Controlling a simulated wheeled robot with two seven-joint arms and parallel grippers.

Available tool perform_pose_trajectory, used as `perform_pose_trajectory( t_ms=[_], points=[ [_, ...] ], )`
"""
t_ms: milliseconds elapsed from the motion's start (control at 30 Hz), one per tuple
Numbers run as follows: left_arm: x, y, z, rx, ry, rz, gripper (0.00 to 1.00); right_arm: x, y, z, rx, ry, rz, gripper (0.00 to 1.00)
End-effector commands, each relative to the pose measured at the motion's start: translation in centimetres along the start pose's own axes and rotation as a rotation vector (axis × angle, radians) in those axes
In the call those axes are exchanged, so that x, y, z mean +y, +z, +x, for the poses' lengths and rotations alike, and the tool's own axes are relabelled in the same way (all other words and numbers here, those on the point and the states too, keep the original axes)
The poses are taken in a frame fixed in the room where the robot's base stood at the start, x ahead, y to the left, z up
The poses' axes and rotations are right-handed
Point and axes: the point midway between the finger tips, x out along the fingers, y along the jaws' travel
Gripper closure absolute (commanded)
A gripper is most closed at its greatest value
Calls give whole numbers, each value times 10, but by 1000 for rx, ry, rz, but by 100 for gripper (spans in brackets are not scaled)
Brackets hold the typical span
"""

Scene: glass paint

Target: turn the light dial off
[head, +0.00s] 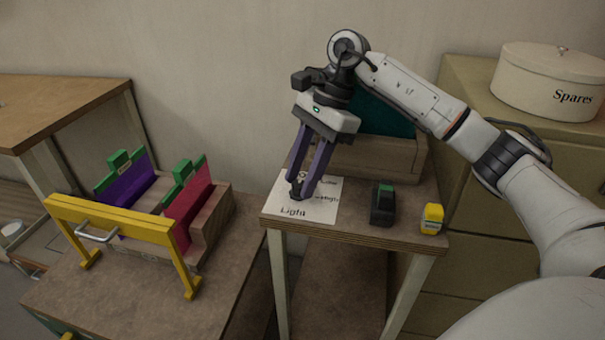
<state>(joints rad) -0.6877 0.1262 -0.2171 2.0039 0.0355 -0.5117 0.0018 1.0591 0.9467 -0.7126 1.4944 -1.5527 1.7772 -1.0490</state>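A white card (324,206) printed "Light" lies at the left front of the small wooden table. A small dark knob, which looks like the light dial (297,193), is on the card and partly hidden by my fingers. My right gripper (300,187) points down at it from above, with its two purple-grey fingers a little apart and their tips at the dial. I cannot tell whether the fingers press on the dial or only stand around it. The dial's pointer direction is hidden. My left gripper is out of view.
A black block with a green top (383,204) and a yellow block (432,218) stand right of the card. A wooden box (402,158) is behind. A yellow frame (110,217) and a rack with coloured panels stand left. A "Spares" tin (523,88) sits on the right cabinet.

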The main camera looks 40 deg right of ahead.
Motion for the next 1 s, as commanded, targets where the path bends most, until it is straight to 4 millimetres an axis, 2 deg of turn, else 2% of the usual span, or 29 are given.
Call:
perform_pose_trajectory(
  t_ms=[367,467,800,1000],
  points=[
    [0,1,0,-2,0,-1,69,0,0,-3,0,-2,2,57],
    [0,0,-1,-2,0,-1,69,-1,0,-15,0,-4,2,57],
    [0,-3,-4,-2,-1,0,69,-1,1,-80,-1,-4,1,57],
    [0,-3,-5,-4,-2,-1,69,0,0,-100,0,-1,0,57]
  ],
)
